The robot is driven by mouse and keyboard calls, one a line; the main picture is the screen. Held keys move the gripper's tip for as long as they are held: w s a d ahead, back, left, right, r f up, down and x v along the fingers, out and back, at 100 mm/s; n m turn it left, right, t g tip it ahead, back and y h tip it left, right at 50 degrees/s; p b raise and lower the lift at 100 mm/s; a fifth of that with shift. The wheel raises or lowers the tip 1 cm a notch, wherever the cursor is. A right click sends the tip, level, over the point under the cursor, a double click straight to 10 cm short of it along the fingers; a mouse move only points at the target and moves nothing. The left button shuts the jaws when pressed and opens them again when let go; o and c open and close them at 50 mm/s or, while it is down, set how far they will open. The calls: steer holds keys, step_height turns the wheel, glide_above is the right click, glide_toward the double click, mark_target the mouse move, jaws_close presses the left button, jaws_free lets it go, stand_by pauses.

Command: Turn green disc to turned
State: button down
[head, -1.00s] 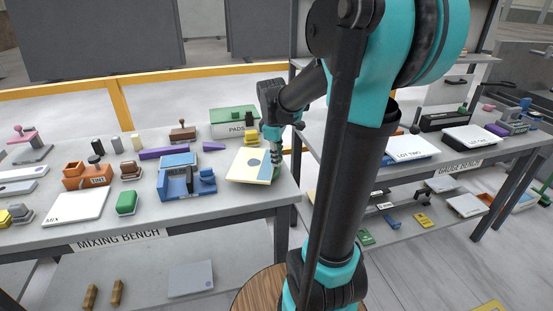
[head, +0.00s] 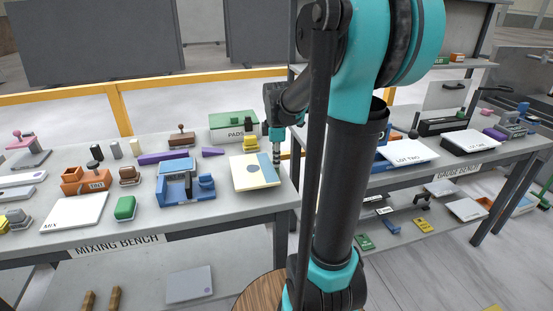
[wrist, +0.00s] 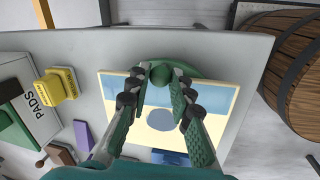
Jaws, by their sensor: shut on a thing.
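My gripper (wrist: 162,82) is shut on the knob, one finger on each side. A cream and light-blue panel (wrist: 222,95) with a grey-blue circle lies beside the disc. Its edge meets the disc, and the fingers hide part of both, so I cannot tell which overlaps. In the head view my gripper (head: 277,165) points down at the right of the panel (head: 245,181). The disc is not clearly visible there.
A blue fixture (head: 176,190) stands left of the panel. A green-topped box marked PADS (head: 233,127) and a yellow block (head: 250,145) stand behind it. A wooden barrel (wrist: 296,60) is beyond the bench's edge. The gauge bench (head: 470,165) stands to the right.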

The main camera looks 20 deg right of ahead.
stand_by(0.6)
steer(key=c, duration=1.3)
jaws_free()
steer(key=shift+c, duration=0.2)
step_height(320, 180, up, 12)
steer(key=s, duration=0.2)
steer(key=shift+a, duration=0.25)
steer(key=shift+f, duration=0.1)
